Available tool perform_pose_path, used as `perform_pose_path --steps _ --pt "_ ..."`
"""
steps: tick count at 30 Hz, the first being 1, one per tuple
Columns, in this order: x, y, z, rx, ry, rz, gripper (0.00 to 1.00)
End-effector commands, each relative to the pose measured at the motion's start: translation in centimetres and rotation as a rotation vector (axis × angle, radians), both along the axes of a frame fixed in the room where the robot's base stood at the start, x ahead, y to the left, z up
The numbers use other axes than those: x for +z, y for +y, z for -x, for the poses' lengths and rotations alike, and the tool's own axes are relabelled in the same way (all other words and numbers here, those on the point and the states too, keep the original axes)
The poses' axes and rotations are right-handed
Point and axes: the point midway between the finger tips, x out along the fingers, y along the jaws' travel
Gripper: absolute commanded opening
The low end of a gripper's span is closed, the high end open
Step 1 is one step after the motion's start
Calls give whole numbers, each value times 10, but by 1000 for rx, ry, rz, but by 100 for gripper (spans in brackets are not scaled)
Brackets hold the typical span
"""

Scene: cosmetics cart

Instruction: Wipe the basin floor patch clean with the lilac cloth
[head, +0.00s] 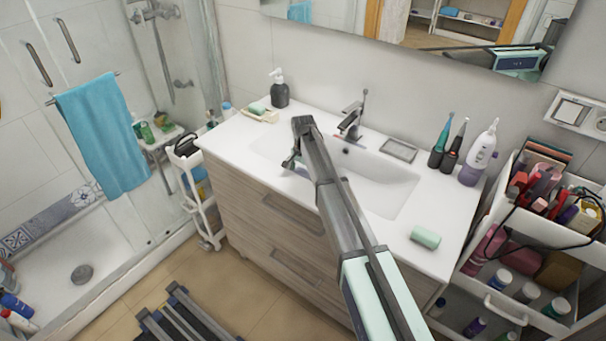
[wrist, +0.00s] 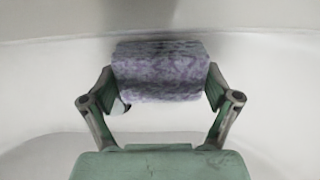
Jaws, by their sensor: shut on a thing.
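The lilac cloth (wrist: 160,71) is a mottled purple, folded pad. My gripper (wrist: 160,88) is shut on it, with one finger at each side. In the head view my gripper (head: 293,163) reaches down into the left part of the white basin (head: 385,185), and the arm hides part of the basin. The wrist view shows pale basin surface around the cloth. I cannot tell whether the cloth touches the floor. No patch on the basin floor can be made out clearly.
The tap (head: 351,118) stands behind the basin, close to my arm. A dark soap dispenser (head: 279,90) stands at the back left. Toothbrushes (head: 449,140) and a white-purple bottle (head: 479,155) stand at the right. A green bar (head: 425,237) lies on the front right counter.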

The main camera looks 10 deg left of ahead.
Motion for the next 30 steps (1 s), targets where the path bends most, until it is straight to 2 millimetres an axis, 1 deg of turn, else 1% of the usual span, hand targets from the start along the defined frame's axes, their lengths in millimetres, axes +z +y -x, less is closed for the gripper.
perform_pose_path --steps 23,26,30 --pt "-9 0 0 0 0 0 60" --pt "-9 -1 -2 0 0 0 60" --pt "-9 -5 -10 0 0 0 60"
